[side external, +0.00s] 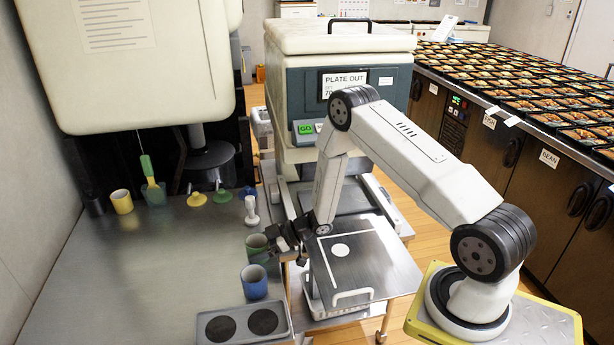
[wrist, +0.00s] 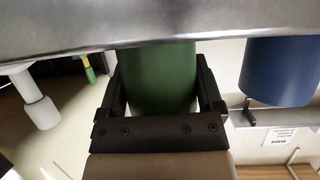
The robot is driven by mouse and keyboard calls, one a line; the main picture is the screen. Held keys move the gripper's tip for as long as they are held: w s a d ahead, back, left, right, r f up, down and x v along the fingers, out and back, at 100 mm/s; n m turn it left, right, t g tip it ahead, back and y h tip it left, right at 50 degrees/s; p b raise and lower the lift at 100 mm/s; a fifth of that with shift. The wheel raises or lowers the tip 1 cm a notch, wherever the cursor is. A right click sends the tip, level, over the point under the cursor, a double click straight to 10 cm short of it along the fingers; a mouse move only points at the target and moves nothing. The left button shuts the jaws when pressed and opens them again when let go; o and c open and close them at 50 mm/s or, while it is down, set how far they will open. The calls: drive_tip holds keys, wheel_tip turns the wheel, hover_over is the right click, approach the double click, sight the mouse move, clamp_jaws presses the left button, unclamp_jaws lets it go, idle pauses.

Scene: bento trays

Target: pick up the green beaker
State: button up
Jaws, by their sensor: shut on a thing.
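The green beaker (side external: 256,249) stands upright near the right edge of the grey counter, and my gripper (side external: 274,240) is at its right side. In the wrist view the green beaker (wrist: 160,80) sits between the two black fingers of my gripper (wrist: 161,88), one on each side of it. My gripper is shut on the beaker. The beaker's top and bottom are partly hidden, and I cannot tell if it is clear of the counter.
A blue beaker (side external: 254,282) stands close by, also in the wrist view (wrist: 279,70). A white pestle-like piece (side external: 251,211) stands behind. A yellow beaker (side external: 122,202) is farther left. A tray with two dark round pads (side external: 283,334) lies in front. The counter's left middle is clear.

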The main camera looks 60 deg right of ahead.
drive_tip(key=shift+r, duration=0.2)
drive_tip(key=shift+r, duration=0.85)
drive_tip(key=s+a+r, duration=0.1)
drive_tip(key=s+r, duration=1)
drive_tip(key=s, duration=0.3)
drive_tip(key=shift+f, duration=0.1)
drive_tip(key=w+a+r+m+t+h, duration=0.1)
drive_tip(key=w+r+m+h, duration=0.1)
drive_tip(key=w+m+h, duration=0.2)
drive_tip(key=w+a+r+m+t+h, duration=0.2)
drive_tip(key=w+r+m+h, duration=0.1)
drive_tip(key=w, duration=0.5)
drive_tip(key=shift+w+a+m+t+h, duration=0.15)
drive_tip(key=shift+w+m+t+h, duration=0.2)
drive_tip(key=shift+m+h, duration=0.5)
